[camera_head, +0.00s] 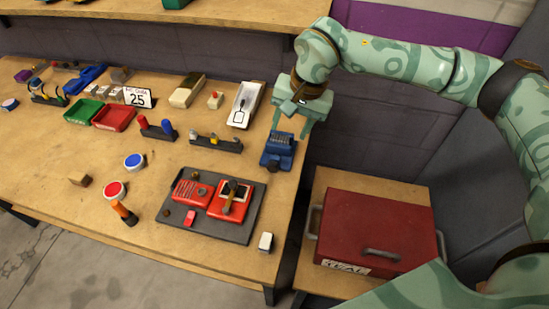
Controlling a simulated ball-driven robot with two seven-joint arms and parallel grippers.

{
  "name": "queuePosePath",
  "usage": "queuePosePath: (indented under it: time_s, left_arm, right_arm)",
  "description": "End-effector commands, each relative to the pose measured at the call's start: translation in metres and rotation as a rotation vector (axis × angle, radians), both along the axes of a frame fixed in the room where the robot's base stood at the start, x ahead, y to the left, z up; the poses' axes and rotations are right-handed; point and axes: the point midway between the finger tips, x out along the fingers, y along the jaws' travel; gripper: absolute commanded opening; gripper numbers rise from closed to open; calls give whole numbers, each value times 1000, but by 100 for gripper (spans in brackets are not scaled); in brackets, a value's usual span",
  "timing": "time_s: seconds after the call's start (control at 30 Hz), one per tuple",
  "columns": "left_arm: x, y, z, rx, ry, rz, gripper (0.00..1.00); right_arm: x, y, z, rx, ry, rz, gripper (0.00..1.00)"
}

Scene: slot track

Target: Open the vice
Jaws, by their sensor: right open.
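The vice looks to be the small blue block-shaped device (278,151) at the right edge of the workbench. Its handle and the gap between its jaws are too small to make out. My right gripper (291,128) is open and points down just above and behind the vice. Its two fingers are spread, and I cannot tell whether they touch it. My left gripper is not in view.
The workbench (60,185) also holds a dark mat (240,236) with red devices, a white tray (245,103) and a tool rack (216,144). A red toolbox (375,225) stands on a lower table to the right. An upper shelf edge runs behind.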

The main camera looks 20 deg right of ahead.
Motion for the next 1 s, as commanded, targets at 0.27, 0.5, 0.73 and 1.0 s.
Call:
queuePosePath:
  time_s: [0.27,0.5,0.73,1.0]
  left_arm:
    - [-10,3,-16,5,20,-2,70]
    - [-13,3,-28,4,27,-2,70]
    - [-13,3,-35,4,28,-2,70]
    - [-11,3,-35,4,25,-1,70]
  right_arm:
    - [7,14,-66,6,8,0,49]
    - [14,25,-121,7,7,-1,49]
    - [18,31,-147,7,4,0,49]
    - [19,32,-150,7,2,-1,49]
